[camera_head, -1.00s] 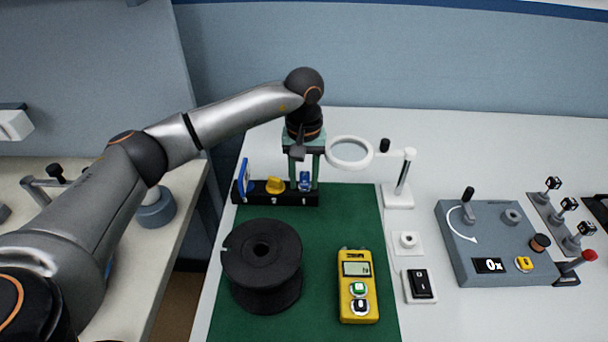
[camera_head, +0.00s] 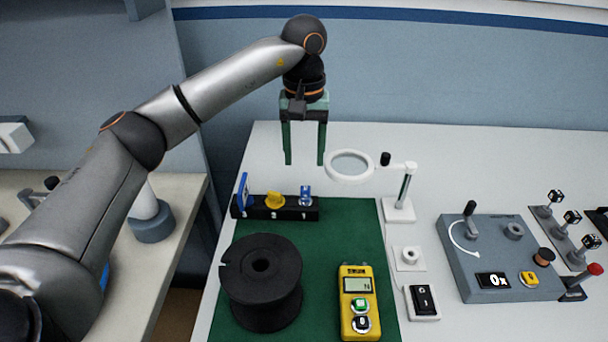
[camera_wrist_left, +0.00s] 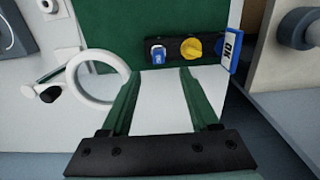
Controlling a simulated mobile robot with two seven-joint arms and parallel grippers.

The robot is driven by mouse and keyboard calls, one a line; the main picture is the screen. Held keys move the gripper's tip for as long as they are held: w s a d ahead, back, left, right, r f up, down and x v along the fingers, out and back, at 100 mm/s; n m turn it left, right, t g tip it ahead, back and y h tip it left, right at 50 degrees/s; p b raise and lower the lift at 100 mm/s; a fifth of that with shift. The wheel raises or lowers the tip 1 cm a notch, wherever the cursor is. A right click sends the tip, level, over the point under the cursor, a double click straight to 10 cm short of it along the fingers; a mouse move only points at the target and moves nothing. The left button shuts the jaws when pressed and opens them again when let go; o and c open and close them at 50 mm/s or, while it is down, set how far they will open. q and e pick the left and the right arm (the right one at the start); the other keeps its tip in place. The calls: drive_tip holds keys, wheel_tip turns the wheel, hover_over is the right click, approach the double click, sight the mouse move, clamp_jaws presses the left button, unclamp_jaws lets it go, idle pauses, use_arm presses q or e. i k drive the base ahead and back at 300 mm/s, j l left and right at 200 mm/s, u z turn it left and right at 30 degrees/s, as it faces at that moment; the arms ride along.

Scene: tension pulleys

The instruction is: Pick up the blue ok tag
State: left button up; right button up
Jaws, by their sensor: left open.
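The blue ok tag (camera_head: 243,190) stands upright at the left end of a black rack (camera_head: 290,213) in the head view. In the left wrist view the tag (camera_wrist_left: 231,50) is at the right end of the rack, with its white "OK" face showing. My left gripper (camera_head: 304,162) is open and empty, with its two green fingers pointing down. It hangs above the rack, to the right of the tag and apart from it. Its fingers (camera_wrist_left: 160,79) also show in the left wrist view. My right gripper is not in view.
A yellow piece (camera_head: 275,200) and a small blue piece (camera_head: 306,196) share the rack. A ring magnifier (camera_head: 368,176) stands just right of my left gripper. A black spool (camera_head: 262,283) and yellow meter (camera_head: 359,302) are on the green mat (camera_head: 320,250).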

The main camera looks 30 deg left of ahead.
sight(244, 200)
drive_tip(key=k, duration=1)
